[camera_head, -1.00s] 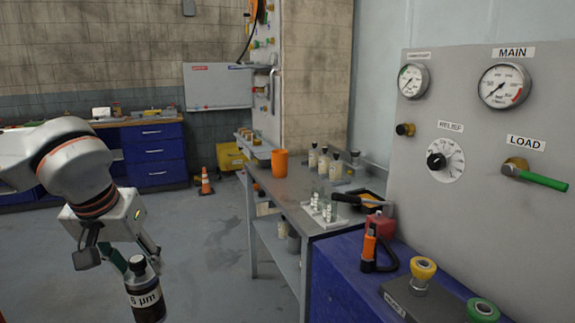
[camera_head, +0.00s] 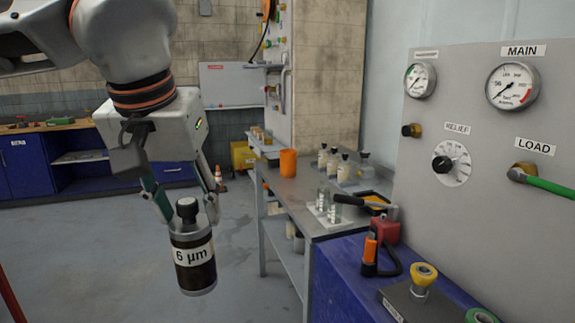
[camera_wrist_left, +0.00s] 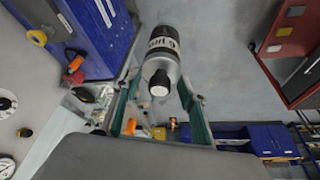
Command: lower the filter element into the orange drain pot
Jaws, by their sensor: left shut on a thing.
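The filter element (camera_head: 194,262) is a dark cylinder with a white "6 µm" label and a black cap. It hangs nearly upright, slightly tilted, in my left gripper (camera_head: 190,208), clear of the floor. The gripper's fingers are shut on its upper end. In the left wrist view the filter element (camera_wrist_left: 161,50) shows between the two fingers, cap toward the camera. The orange drain pot (camera_head: 288,162) stands upright on the grey table, to the right of and beyond the gripper. Its inside is not visible. My right gripper is not in view.
The grey table (camera_head: 290,200) also holds several bottles (camera_head: 343,168), a white rack of vials (camera_head: 329,210) and a black tray. A blue bench (camera_head: 340,275) and gauge panel (camera_head: 460,120) stand at the right. Open floor lies between gripper and table.

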